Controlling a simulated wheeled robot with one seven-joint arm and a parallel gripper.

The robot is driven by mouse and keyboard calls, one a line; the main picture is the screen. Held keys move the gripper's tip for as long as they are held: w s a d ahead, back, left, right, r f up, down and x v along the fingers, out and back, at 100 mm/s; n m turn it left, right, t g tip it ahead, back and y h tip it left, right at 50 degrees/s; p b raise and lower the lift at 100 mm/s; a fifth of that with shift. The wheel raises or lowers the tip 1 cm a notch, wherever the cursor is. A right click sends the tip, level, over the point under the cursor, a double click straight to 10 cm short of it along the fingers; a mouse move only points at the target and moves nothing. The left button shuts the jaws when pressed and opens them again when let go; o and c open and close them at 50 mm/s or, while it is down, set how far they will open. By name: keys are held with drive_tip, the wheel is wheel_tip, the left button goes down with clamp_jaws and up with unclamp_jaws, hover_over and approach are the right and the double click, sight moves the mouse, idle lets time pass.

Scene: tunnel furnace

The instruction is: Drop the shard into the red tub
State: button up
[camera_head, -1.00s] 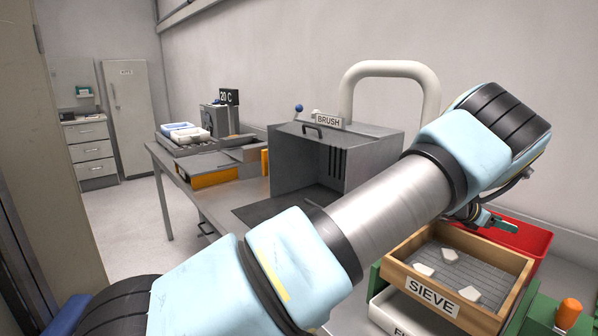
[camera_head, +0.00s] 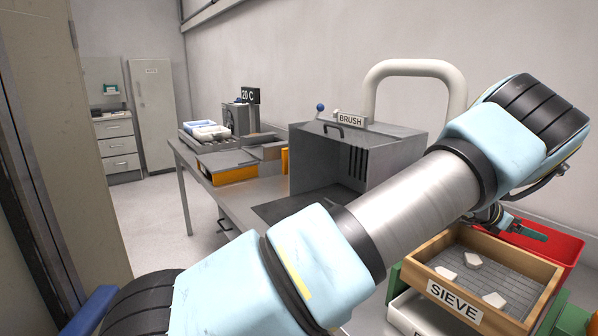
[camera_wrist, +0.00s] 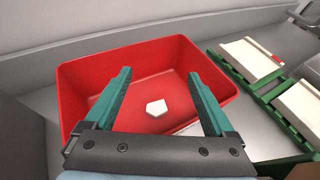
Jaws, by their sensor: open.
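The red tub (camera_wrist: 83,75) fills the middle of the wrist view. It also shows in the head view (camera_head: 572,248), behind the sieve and partly hidden. A white, angular shard (camera_wrist: 156,108) shows inside the tub, apparently on its floor, between my fingers in the picture. My gripper (camera_wrist: 158,74) is open with its green fingers wide apart, over the tub, and nothing is held between them. In the head view my gripper (camera_head: 528,231) is small, at the tub's near side, partly hidden by my arm.
A wooden sieve box (camera_head: 530,272) labelled SIEVE holds three pale shards (camera_head: 473,259) in front of the tub. A grey BRUSH cabinet (camera_head: 402,148) stands on the bench left of it. Green-framed parts with pale plates (camera_wrist: 252,58) lie right of the tub.

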drive_tip(key=b+v, duration=0.3)
drive_tip(key=v, duration=0.6)
drive_tip(key=shift+a, duration=0.25)
drive_tip(key=shift+r, duration=0.1)
